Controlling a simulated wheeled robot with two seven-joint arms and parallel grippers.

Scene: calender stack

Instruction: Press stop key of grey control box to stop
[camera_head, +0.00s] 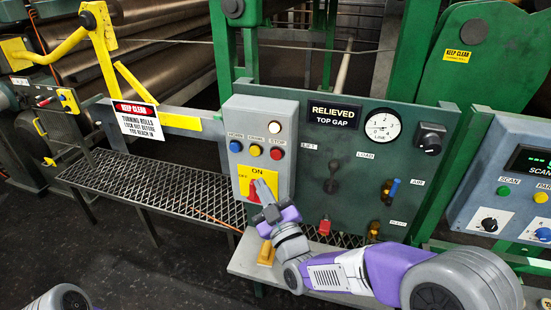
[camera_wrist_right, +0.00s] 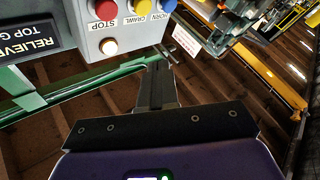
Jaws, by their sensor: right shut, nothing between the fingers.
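The grey control box (camera_head: 234,108) stands on the dark green panel in the head view. It has a blue HORN key (camera_head: 235,146), a yellow CRAWL key (camera_head: 255,150) and a red STOP key (camera_head: 277,153). A white lamp (camera_head: 275,128) sits above the STOP key. My right gripper (camera_head: 264,188) is shut and empty, below these keys and before the yellow ON plate (camera_head: 245,181), partly covering its red switch (camera_head: 253,196). In the right wrist view, the picture is upside down; the red STOP key (camera_wrist_right: 103,4) shows up-left of the shut fingers (camera_wrist_right: 157,70). Contact with the box cannot be told.
Right of the box, the green panel (camera_head: 315,150) carries a gauge (camera_head: 382,125), a black knob (camera_head: 430,137) and several valve handles. A grey-blue SCAN box (camera_head: 498,170) stands further right. A metal grating (camera_head: 150,185) and KEEP CLEAR sign (camera_head: 138,121) are at left.

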